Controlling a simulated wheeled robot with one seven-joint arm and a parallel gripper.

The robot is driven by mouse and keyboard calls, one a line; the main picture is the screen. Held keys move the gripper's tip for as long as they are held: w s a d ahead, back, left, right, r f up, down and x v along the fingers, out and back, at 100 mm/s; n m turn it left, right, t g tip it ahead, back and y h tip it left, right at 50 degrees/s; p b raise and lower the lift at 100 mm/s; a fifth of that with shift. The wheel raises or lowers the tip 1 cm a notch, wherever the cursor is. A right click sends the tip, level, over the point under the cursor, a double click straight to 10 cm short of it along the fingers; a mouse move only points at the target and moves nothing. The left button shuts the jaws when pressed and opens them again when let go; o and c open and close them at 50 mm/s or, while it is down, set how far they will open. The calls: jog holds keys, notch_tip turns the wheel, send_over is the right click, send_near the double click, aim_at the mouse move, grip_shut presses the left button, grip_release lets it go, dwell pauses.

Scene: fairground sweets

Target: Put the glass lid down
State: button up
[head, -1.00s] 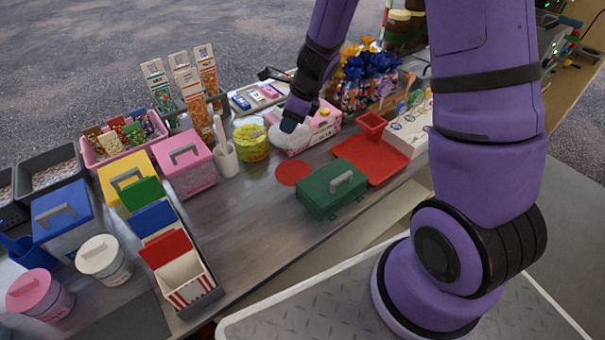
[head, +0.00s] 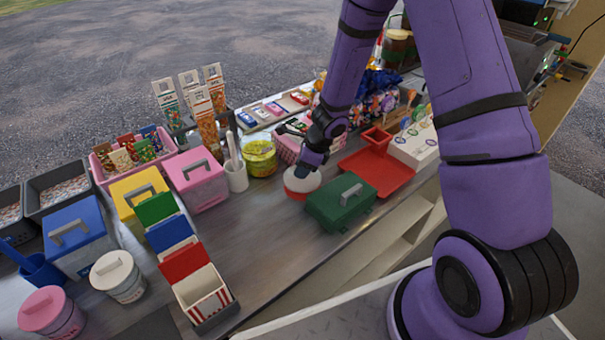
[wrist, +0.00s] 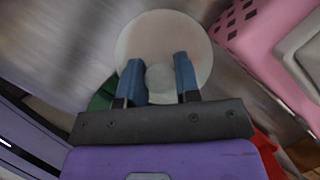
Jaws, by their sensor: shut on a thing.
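The glass lid (head: 297,184) is a pale, see-through disc with a round knob (wrist: 160,77). In the wrist view its clear disc (wrist: 160,38) is seen from above. My gripper (head: 304,170) is shut on the knob, with one blue finger on each side in the wrist view (wrist: 159,84). The lid is over the round red mat (head: 296,196), which it mostly covers; a red edge shows in front. I cannot tell whether the lid touches the mat or hangs slightly above it.
A green box with a grey handle (head: 341,204) stands close in front of the lid. A yellow-green tub (head: 260,158) and a pink basket (head: 287,149) are behind it. A red tray (head: 378,178) lies to the right. Bare counter (head: 262,215) is free at left.

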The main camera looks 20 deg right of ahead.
jog(key=shift+f, duration=1.25)
jog(key=shift+f, duration=0.1)
jog(key=o, duration=0.9)
jog(key=shift+o, duration=0.2)
